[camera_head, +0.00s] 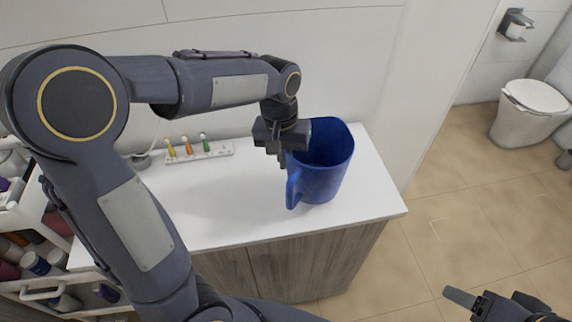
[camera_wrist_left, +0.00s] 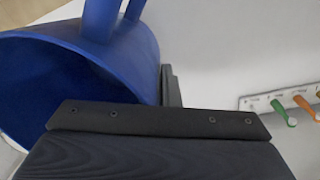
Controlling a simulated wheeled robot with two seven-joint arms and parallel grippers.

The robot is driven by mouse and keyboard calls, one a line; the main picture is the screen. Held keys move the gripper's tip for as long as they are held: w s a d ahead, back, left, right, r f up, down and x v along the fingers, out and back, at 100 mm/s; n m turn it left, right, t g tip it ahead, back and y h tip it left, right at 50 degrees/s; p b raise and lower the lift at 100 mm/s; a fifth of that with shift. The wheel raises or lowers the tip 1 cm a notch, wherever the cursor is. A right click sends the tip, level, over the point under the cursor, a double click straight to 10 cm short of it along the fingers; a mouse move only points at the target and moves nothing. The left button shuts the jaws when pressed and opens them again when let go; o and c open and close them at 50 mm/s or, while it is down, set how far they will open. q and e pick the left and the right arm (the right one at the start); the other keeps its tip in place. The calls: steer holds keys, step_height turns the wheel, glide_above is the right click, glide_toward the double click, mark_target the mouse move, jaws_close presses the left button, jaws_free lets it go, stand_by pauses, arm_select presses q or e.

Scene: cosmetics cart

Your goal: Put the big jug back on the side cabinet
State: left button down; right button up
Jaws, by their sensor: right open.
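The big blue jug (camera_head: 325,165) stands upright on the white top of the side cabinet (camera_head: 220,215), near its right end. Its handle (camera_head: 294,187) points toward the front left. My left gripper (camera_head: 283,158) is at the jug's left rim, above the handle. In the left wrist view the jug (camera_wrist_left: 100,60) is close against the gripper, with a dark finger (camera_wrist_left: 172,87) beside its outer wall. The other finger is hidden, so I cannot tell whether the jaws grip the wall. My right gripper (camera_head: 495,302) is open and empty at the lower right, away from the cabinet.
A white rack (camera_head: 198,153) with several coloured items is at the back of the cabinet top, by the wall. A cart (camera_head: 30,240) with bottles is at the left. A toilet (camera_head: 530,110) is at the far right. The cabinet top's middle is clear.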

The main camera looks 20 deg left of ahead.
arm_select(q)
steer(key=shift+w+f, duration=0.2)
steer(key=shift+f, duration=0.05)
steer(key=f, duration=0.4)
steer(key=shift+w+a, duration=0.15)
steer(key=shift+w, duration=0.15)
steer(key=shift+f, duration=0.1)
steer(key=c, duration=1.7)
jaws_free()
